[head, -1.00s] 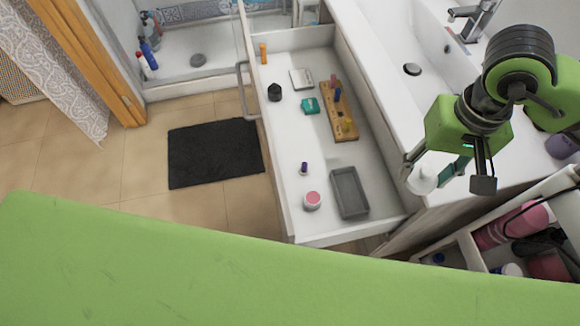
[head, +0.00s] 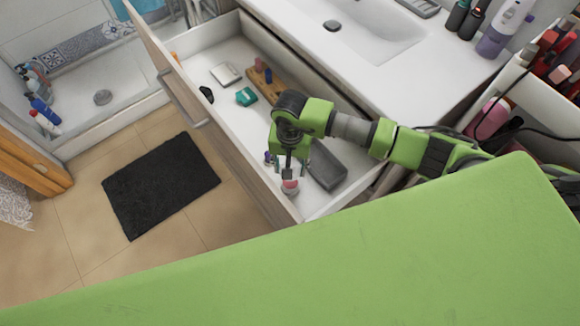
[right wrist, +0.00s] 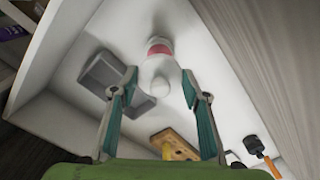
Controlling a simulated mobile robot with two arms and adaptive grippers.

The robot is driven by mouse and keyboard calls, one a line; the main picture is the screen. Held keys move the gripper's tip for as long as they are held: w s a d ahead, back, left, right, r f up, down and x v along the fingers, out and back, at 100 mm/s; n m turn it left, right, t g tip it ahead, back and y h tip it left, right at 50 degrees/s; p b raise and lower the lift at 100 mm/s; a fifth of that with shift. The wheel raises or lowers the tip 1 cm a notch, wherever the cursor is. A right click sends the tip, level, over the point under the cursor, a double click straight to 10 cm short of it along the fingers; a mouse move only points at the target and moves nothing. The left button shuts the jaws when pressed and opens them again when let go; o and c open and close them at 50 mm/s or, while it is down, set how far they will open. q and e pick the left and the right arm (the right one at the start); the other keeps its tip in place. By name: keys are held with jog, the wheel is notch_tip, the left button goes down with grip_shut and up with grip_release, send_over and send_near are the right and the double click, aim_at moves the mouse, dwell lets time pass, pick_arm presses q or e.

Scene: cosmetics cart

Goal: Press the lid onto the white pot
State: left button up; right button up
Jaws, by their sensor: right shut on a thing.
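The white pot (head: 291,190) with a pink top stands in the open drawer near its front corner. In the right wrist view the pot's pink band (right wrist: 160,47) shows just beyond the lid. My right gripper (head: 290,172) is over the pot in the head view. In the right wrist view its fingers are closed on the white lid (right wrist: 160,77), which has a rounded knob. The lid is close to the pot; I cannot tell whether they touch. The gripper largely hides the lid in the head view. My left gripper is not in view.
A grey tray (head: 327,167) lies right beside the pot. The drawer also holds a small purple-capped bottle (head: 268,158), a teal item (head: 246,97), a black jar (head: 206,94) and a wooden board (head: 258,80). The drawer front (head: 225,130) stands close on the left.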

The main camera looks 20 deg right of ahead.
aim_at(290, 183)
jog(key=shift+f, duration=0.35)
jog(key=shift+f+b, duration=0.3)
notch_tip(290, 183, down, 5)
jog(key=b, duration=0.3)
jog(key=shift+r+b, duration=0.2)
jog(key=shift+b, duration=0.1)
jog(key=shift+f, duration=0.3)
pick_arm(q)
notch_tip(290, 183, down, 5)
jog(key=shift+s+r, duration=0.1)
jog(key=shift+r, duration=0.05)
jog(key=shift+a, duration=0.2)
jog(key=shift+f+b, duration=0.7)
jog(key=shift+b, duration=0.2)
pick_arm(e)
jog(key=shift+f, duration=0.1)
pick_arm(q)
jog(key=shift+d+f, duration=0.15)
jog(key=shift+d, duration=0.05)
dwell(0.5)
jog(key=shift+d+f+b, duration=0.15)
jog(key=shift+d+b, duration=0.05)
jog(key=shift+b, duration=0.1)
